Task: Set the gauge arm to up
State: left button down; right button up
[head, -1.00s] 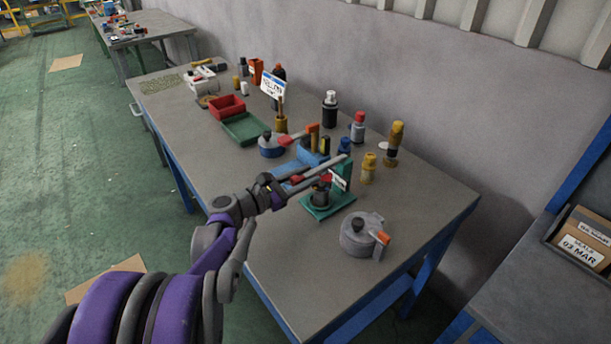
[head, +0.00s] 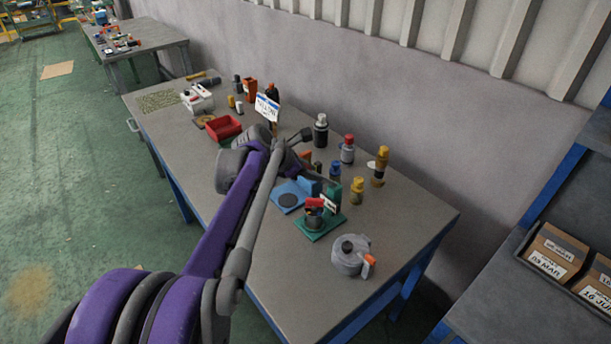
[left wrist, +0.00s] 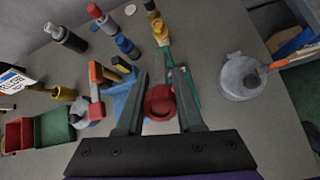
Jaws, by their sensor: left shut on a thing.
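The gauge stand appears to be the green-based fixture (head: 318,223) on the bench, with a dark round body, a red block (head: 315,203) and a small white label. My left gripper (left wrist: 160,105) is shut on a red round knob (left wrist: 159,102), seen between its fingers in the left wrist view. The knob looks like the end of the gauge arm, but its shaft is hidden. My right gripper is not in view.
A grey round pot (head: 350,258) with an orange handle stands in front. A blue fixture (head: 288,196) is just left of the green base. Several bottles and a yellow-topped cylinder (head: 357,190) stand behind. Red tray (head: 222,129) is farther left.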

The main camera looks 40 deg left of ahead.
pick_arm(q)
jog(key=w+r, duration=0.1)
jog(key=w, duration=0.1)
jog(key=w+d+r, duration=0.1)
jog(key=w+r, duration=0.1)
jog(key=shift+w+d+p, duration=0.1)
jog(key=shift+d+p, duration=0.05)
jog(key=shift+p, duration=0.2)
jog(key=shift+w+d+r, duration=0.1)
jog(key=shift+w+d, duration=0.1)
jog(key=shift+w, duration=0.45)
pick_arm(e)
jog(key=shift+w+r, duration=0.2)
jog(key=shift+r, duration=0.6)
pick_arm(q)
jog(key=shift+s, duration=0.15)
